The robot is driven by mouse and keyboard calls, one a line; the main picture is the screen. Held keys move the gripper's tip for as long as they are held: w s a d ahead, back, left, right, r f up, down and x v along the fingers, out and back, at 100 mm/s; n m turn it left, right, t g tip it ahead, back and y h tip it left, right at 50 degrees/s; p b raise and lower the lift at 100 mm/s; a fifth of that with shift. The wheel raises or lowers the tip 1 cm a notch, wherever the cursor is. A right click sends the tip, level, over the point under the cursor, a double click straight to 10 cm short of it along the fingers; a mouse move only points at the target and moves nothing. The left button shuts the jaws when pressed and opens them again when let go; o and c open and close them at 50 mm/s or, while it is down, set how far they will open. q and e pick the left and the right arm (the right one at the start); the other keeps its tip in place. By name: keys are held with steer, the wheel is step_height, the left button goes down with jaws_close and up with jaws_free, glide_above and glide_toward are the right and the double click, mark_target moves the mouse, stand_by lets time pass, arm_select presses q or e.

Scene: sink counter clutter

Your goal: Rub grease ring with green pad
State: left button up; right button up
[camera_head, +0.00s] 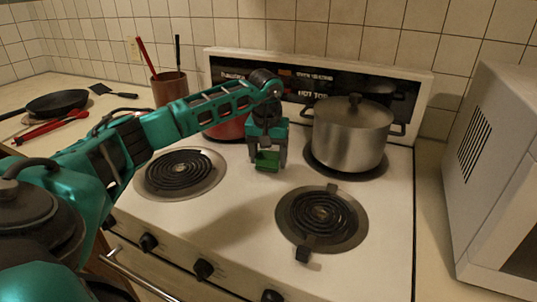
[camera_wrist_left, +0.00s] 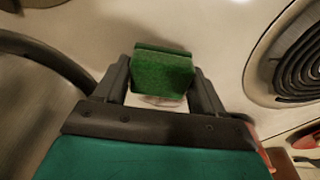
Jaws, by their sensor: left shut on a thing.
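The green pad (camera_head: 267,160) is held in my left gripper (camera_head: 267,150), over the white stovetop between the burners. In the left wrist view the green pad (camera_wrist_left: 162,75) sits between the two dark fingers of my left gripper (camera_wrist_left: 163,84), which is shut on it. I cannot tell whether the pad touches the stovetop. A pale patch with a brownish edge (camera_wrist_left: 158,102) shows just below the pad in the wrist view; I cannot tell whether it is the grease ring. No grease ring is clear in the head view. My right gripper is not in view.
A lidded steel pot (camera_head: 350,135) stands right of the gripper, and a red pot (camera_head: 229,127) is partly hidden behind my arm. Coil burners lie at left (camera_head: 180,170) and front right (camera_head: 322,218). A white appliance (camera_head: 500,180) stands far right. The front-centre stovetop is clear.

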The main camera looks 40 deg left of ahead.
arm_select(q)
steer(key=shift+f+b, duration=0.3)
steer(key=shift+f, duration=0.35)
